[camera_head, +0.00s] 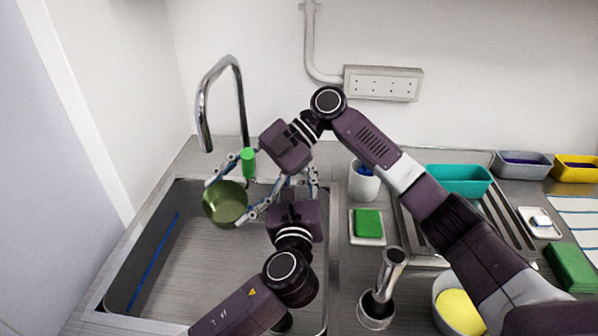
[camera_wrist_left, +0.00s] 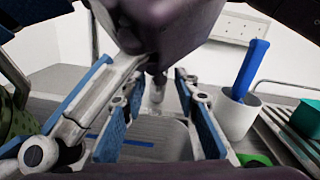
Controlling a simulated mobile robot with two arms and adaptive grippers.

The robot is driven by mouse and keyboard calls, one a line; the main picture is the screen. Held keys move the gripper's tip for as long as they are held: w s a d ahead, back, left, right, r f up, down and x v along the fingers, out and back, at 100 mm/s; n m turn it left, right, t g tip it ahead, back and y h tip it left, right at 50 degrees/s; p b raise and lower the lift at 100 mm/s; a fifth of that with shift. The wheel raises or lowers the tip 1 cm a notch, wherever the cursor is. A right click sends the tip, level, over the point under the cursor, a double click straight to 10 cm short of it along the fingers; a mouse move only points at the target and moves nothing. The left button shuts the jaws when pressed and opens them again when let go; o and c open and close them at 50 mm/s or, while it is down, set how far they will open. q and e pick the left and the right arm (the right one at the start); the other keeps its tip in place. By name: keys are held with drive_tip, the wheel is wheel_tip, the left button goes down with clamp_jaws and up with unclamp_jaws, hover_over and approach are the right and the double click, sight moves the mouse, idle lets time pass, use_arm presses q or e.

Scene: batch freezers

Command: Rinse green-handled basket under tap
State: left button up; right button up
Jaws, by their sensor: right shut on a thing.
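The green bowl-shaped basket (camera_head: 225,204) hangs over the far left part of the sink, below and right of the tap (camera_head: 204,130). Its green handle (camera_head: 247,162) stands up beside it. My right gripper (camera_head: 234,188) reaches in from the right and is shut on the basket's handle. In the left wrist view, part of the basket's green mesh (camera_wrist_left: 10,118) shows at the left edge. My left gripper (camera_head: 299,182) is close to the right one, fingers pointing away. Its fingers (camera_wrist_left: 160,115) are apart with nothing between them. No water is visible.
The steel sink (camera_head: 215,265) is largely empty, with a blue line on its left wall. Right of it stand a white cup (camera_head: 363,183) with a blue-handled tool (camera_wrist_left: 250,68), a green sponge (camera_head: 368,223) and a teal bin (camera_head: 458,180). My two arms are crowded together.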

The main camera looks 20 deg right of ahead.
use_arm(q)
drive_tip(key=shift+w, duration=0.1)
clamp_jaws()
idle(0.3)
drive_tip(key=shift+s+d+f+n+y, duration=0.1)
drive_tip(key=shift+s+d+n+y, duration=0.2)
drive_tip(key=shift+d+n+y, duration=0.45)
unclamp_jaws()
